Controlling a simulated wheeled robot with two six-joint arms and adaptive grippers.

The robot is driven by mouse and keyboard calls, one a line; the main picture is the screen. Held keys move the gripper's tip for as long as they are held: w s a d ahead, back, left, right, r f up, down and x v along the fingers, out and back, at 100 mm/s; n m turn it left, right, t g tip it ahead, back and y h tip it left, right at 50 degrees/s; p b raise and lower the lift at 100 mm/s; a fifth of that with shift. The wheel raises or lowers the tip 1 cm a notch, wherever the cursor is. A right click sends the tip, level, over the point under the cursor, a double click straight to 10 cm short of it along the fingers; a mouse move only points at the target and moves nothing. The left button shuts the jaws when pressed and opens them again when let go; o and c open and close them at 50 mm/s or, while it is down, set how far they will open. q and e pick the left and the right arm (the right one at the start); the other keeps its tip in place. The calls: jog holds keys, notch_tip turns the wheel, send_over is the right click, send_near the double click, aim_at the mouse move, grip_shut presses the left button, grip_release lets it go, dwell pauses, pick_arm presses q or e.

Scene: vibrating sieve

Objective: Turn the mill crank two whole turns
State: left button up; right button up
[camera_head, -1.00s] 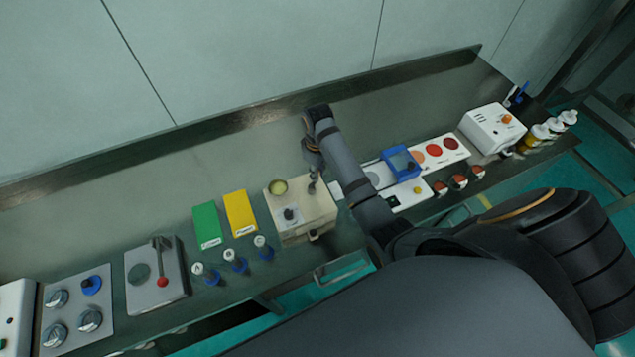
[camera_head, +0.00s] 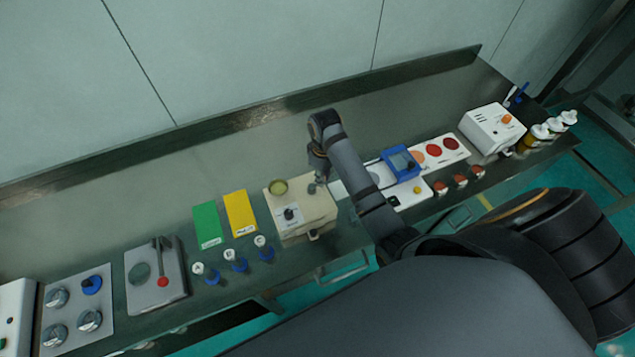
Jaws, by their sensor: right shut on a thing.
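The mill is a cream box (camera_head: 318,214) on the bench, with an olive round hopper opening (camera_head: 279,187) on top and a black knob on a white plate (camera_head: 289,214) at its front. My right gripper (camera_head: 318,181) points down at the mill's right back top corner. It is shut on the crank, which is small and mostly hidden by the fingers. The right arm reaches over the bench from the lower right. My left gripper is not in view.
A blue device (camera_head: 401,163) and a card with red discs (camera_head: 436,150) lie right of my arm. The bench behind the mill is clear.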

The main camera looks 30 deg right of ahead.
jog(key=shift+s+d+f, duration=0.1)
jog(key=shift+s+f, duration=0.05)
jog(key=shift+s+a+f, duration=0.1)
jog(key=shift+s+a, duration=0.1)
jog(key=shift+s, duration=0.7)
jog(key=shift+a, duration=0.1)
jog(key=shift+s+a, duration=0.6)
jog(key=shift+a, duration=0.1)
